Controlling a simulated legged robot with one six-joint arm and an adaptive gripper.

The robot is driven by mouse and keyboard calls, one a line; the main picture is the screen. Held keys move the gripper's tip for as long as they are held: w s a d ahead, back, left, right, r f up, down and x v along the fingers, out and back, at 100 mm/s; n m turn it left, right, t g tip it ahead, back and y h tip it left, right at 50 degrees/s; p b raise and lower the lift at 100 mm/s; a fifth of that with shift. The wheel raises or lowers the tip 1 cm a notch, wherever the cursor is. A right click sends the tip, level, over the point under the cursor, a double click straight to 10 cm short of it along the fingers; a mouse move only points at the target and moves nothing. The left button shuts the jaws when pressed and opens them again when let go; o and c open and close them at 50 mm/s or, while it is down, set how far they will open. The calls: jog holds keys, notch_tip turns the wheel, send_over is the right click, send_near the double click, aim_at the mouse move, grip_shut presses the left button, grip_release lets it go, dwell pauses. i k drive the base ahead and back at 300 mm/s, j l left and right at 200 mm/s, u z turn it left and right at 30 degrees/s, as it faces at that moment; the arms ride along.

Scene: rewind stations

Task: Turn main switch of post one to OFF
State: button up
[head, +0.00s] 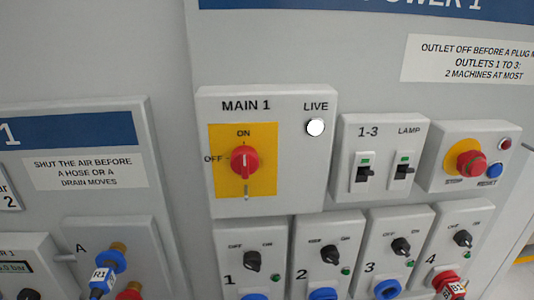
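The main switch is a red rotary knob (245,161) on a yellow plate (228,184) in the grey box marked MAIN 1 (303,180). ON is printed above the knob and OFF to its left. The knob's grip stands about upright, in line with ON. The LIVE lamp (315,127) at the box's upper right shows bright white. My gripper is not in view, and nothing covers the knob.
Right of the box are the 1-3 switch (363,172), the LAMP switch (403,171) and a red stop button (471,164). Below are numbered outlets with black knobs (252,261). An air panel (90,129) with hose fittings (105,270) stands left.

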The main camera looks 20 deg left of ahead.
aim_at(245, 159)
jog(key=j+u, duration=0.1)
jog(key=u, duration=0.3)
jog(key=j+u, duration=0.1)
jog(key=u, duration=0.3)
jog(key=j+u, duration=0.1)
jog(key=u, duration=0.25)
